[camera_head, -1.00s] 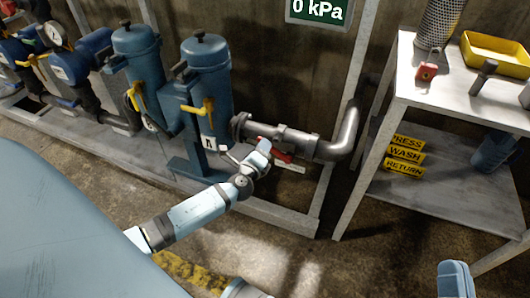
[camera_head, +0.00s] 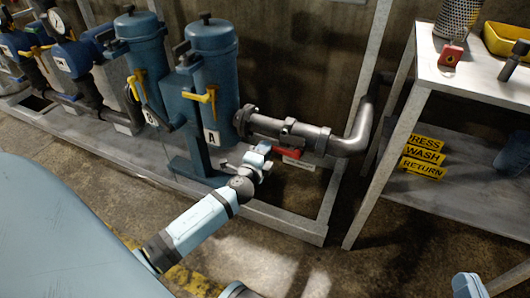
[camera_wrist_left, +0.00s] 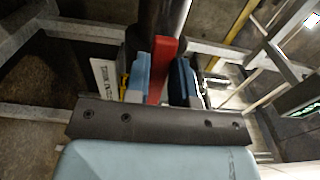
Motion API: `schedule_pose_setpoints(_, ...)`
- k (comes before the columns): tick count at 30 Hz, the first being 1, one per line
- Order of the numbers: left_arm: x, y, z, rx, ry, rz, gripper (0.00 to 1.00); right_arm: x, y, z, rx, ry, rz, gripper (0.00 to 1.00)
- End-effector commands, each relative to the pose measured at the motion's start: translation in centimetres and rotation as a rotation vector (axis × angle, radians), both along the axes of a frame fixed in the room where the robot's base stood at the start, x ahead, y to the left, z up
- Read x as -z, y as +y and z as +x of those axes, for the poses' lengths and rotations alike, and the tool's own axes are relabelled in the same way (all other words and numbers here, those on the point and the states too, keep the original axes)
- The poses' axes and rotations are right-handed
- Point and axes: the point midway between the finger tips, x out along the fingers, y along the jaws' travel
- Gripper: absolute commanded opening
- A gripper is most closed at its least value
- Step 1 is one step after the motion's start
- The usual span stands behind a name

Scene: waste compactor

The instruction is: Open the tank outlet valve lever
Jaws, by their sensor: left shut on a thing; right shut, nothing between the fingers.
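The red valve lever (camera_head: 288,153) sits just below the valve on the grey outlet pipe (camera_head: 266,124), to the right of the blue tank marked A (camera_head: 213,75). My left gripper (camera_head: 264,150) reaches in from the lower left and is shut on the lever's left end. In the left wrist view the red lever (camera_wrist_left: 160,68) stands between the two light blue fingers (camera_wrist_left: 163,80). A part of my right gripper (camera_head: 467,287) shows at the bottom right edge, shut and away from the valve.
A metal frame post (camera_head: 362,90) rises right of the pipe. A grey shelf table (camera_head: 460,75) at the right carries a yellow tray (camera_head: 507,40) and, lower down, yellow signs (camera_head: 424,155). A second tank marked B (camera_head: 141,50) stands left. The floor in front is open.

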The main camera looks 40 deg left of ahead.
Motion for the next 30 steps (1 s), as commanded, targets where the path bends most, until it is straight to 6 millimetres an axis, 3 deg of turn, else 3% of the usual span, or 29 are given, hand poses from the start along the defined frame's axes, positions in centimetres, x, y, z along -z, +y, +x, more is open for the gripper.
schedule_pose_setpoints(12,0.20,-0.04,-0.06,0.000,0.000,-0.011,0.00,-0.17,-0.02,0.12,0.000,-0.012,-0.003,0.00)
schedule_pose_setpoints(13,0.21,-0.04,-0.06,0.000,0.000,-0.011,0.25,-0.17,-0.02,0.12,0.000,-0.012,-0.003,0.00)
schedule_pose_setpoints(16,0.19,-0.04,-0.05,0.000,0.001,-0.010,0.48,-0.17,-0.02,0.11,0.000,-0.012,-0.003,0.00)
schedule_pose_setpoints(30,0.10,0.06,0.06,0.001,-0.001,-0.007,0.49,-0.04,-0.02,0.02,0.000,-0.007,-0.002,0.00)
